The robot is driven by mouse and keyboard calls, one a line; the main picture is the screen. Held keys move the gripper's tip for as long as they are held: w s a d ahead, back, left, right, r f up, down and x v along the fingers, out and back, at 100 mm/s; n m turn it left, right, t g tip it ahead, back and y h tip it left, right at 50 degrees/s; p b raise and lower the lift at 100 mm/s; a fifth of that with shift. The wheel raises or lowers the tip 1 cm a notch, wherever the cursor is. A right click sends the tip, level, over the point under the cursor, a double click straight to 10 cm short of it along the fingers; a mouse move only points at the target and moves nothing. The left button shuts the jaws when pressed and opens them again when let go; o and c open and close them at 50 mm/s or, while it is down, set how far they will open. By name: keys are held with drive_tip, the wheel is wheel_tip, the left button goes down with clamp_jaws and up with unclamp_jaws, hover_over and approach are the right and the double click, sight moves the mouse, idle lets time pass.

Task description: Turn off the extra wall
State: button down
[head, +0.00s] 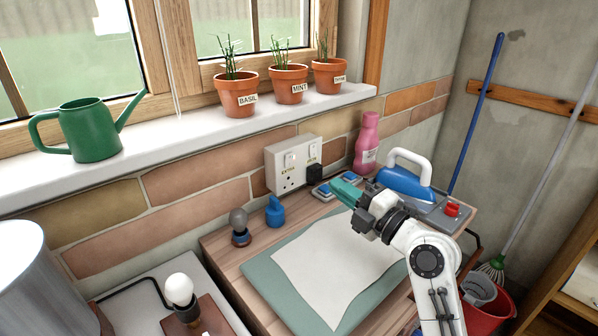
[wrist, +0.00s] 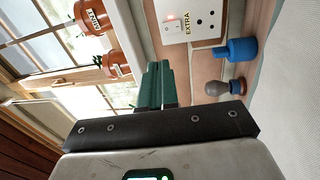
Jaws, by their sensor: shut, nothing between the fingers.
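A cream double wall socket (head: 285,174) is fixed to the brick wall below the window sill. Its left switch (head: 290,160) has the label EXTRA under it; the right switch (head: 313,151) has a label too small to read. A black plug (head: 314,174) sits in the right outlet. In the wrist view, the EXTRA switch (wrist: 172,26) shows a small red mark by its rocker, and the left outlet's holes are empty. My gripper (head: 336,184) has teal fingers pressed together, empty, right of and in front of the socket. The fingers also show in the wrist view (wrist: 157,72), apart from the plate.
A blue iron (head: 403,184) and a pink bottle (head: 367,142) stand to the right. Potted herbs (head: 288,84) line the sill above. A pale cloth (head: 335,262) covers the worktop's middle.

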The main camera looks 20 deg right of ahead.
drive_tip(key=shift+d+f+h, duration=0.15)
drive_tip(key=shift+f+h, duration=0.25)
drive_tip(key=shift+f, duration=0.45)
drive_tip(key=p, duration=0.4)
approach(290, 158)
drive_tip(key=x, duration=0.5)
drive_tip(key=shift+w+r, duration=0.15)
drive_tip(key=shift+w, duration=0.15)
drive_tip(key=shift+w+a, duration=0.3)
drive_tip(key=shift+w, duration=0.25)
